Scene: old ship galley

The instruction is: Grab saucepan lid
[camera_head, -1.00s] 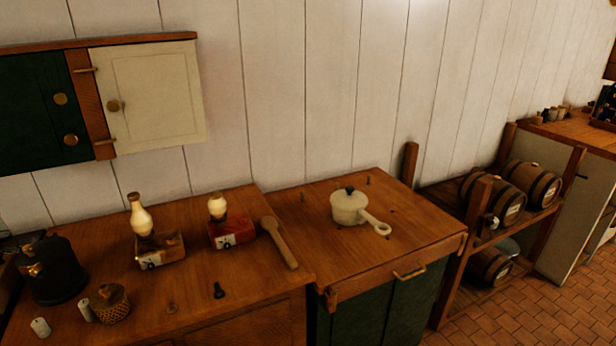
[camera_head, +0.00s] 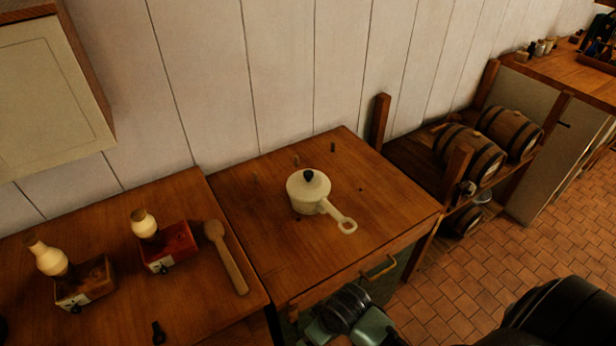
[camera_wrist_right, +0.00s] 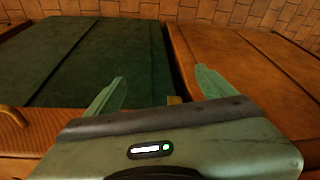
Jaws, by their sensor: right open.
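The saucepan (camera_head: 304,197) is cream-white and stands upright on the wooden counter in the head view, its looped handle pointing to the lower right. Its lid (camera_head: 308,182) sits on top, cream with a dark knob. My right gripper (camera_wrist_right: 158,88) shows in the right wrist view with its two green fingers spread apart and nothing between them. It faces a green cabinet door, and neither saucepan nor lid is in that view. In the head view, part of my right arm is at the bottom, below and in front of the counter. My left gripper is not in view.
The counter (camera_head: 350,265) around the saucepan is mostly clear, with small pegs behind it. A wooden spoon (camera_head: 227,258) lies to the left, near two lamps on boxes. A drawer handle (camera_head: 379,267) sticks out in front. Barrels (camera_head: 465,150) rest on a rack at right.

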